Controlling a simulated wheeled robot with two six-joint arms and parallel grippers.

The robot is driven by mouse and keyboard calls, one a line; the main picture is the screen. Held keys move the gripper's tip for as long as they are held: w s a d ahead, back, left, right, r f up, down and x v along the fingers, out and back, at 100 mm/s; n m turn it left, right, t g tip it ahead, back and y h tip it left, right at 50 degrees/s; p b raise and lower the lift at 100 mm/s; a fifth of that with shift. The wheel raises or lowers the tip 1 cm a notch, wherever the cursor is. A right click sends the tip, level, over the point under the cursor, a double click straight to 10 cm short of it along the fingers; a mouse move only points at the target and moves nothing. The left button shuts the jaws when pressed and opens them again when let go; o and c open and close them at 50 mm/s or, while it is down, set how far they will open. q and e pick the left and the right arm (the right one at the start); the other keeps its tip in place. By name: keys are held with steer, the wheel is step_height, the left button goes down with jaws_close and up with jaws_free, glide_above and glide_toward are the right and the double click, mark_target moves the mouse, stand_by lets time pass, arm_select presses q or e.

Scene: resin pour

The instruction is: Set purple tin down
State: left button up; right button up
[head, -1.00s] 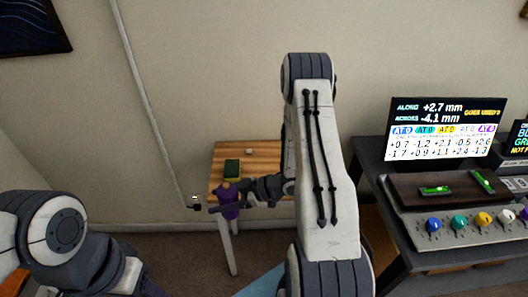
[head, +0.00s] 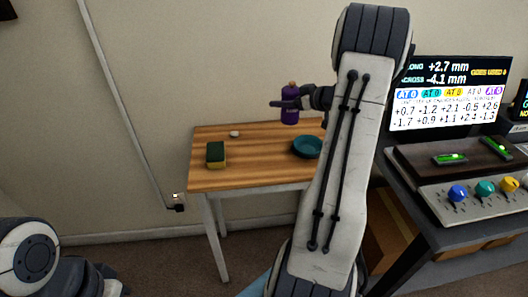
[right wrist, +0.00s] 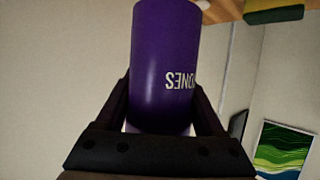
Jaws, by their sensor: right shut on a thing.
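The purple tin (head: 290,116) is upright in the head view, with its base near the back edge of the wooden table (head: 250,180) in the picture. It seems to be in the air, but its exact height is hard to tell. My right gripper (head: 283,104) is shut on it from the side. In the right wrist view the purple tin (right wrist: 165,60) fills the space between the fingers (right wrist: 163,110), with white lettering on its side. My left arm shows only in part at the lower left of the head view; its gripper is out of view.
On the table are a green and yellow sponge (head: 216,155), a small white object (head: 234,134) and a teal bowl (head: 307,147), partly near my arm. The front middle is clear. A dark desk with a display (head: 445,95) and coloured knobs stands right.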

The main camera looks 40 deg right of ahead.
steer(key=w+a+f+b, duration=0.1)
steer(key=w+a+f, duration=0.1)
steer(key=w+f, duration=0.1)
steer(key=w+a+f+b, duration=0.1)
steer(key=w+a+f, duration=0.1)
steer(key=w+f, duration=0.1)
steer(key=w+a+f, duration=0.3)
steer(key=f, duration=0.2)
steer(key=shift+b, duration=0.4)
steer(key=shift+s+r, duration=0.1)
steer(key=o, duration=1.4)
steer(key=shift+s+r, duration=0.15)
steer(key=shift+s, duration=0.15)
steer(key=p+v, duration=0.1)
steer(key=v, duration=1)
steer(key=shift+s, duration=0.2)
